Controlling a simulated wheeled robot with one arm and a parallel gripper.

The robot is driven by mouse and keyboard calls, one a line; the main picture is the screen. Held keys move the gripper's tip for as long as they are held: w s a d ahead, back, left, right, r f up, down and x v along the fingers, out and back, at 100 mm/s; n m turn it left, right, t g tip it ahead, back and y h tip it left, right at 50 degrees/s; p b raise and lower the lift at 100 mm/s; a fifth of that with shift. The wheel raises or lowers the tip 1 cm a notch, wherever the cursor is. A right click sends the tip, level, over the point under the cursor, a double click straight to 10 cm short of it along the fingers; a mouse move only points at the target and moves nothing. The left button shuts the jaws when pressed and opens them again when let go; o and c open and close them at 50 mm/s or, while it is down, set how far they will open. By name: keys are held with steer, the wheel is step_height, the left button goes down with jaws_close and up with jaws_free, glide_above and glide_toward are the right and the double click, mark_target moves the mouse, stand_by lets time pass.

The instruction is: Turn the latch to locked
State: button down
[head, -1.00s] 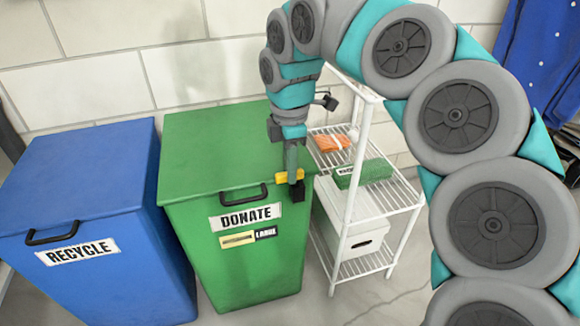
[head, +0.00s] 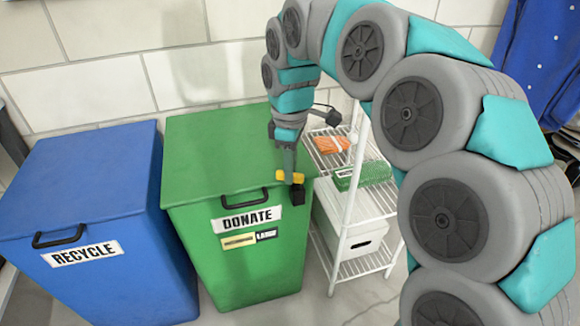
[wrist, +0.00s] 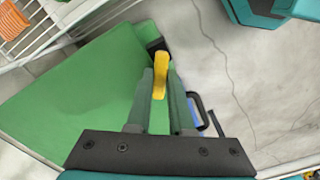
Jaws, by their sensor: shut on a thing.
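The latch has a yellow handle (head: 291,177) and a black block (head: 298,195) at the front right corner of the green DONATE bin (head: 225,150). In the wrist view the yellow handle (wrist: 160,75) lies between my fingers, with the black block (wrist: 157,46) just beyond. My gripper (head: 289,170) reaches down from above and is shut on the yellow handle. The fingers hide part of the latch, and I cannot read any lock marking. The bin's lid is down.
A blue RECYCLE bin (head: 80,200) stands to the left. A white wire rack (head: 385,205) stands close on the right, holding an orange item (head: 328,144), a green item (head: 362,174) and a white box (head: 352,232). A black handle (head: 245,198) is on the green bin's front.

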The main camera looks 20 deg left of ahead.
steer(key=m, duration=0.2)
steer(key=w+m, duration=0.1)
steer(key=m, duration=0.2)
steer(key=shift+d+m, duration=0.15)
steer(key=shift+m, duration=0.15)
steer(key=m, duration=0.5)
steer(key=shift+w+d+m, duration=0.25)
steer(key=shift+w+m, duration=0.05)
steer(key=shift+m, duration=0.1)
steer(key=c, duration=0.8)
jaws_free()
steer(key=shift+r, duration=0.1)
step_height(320, 180, up, 8)
steer(key=shift+f, duration=0.2)
steer(key=shift+d+m, duration=0.1)
steer(key=shift+m, duration=0.2)
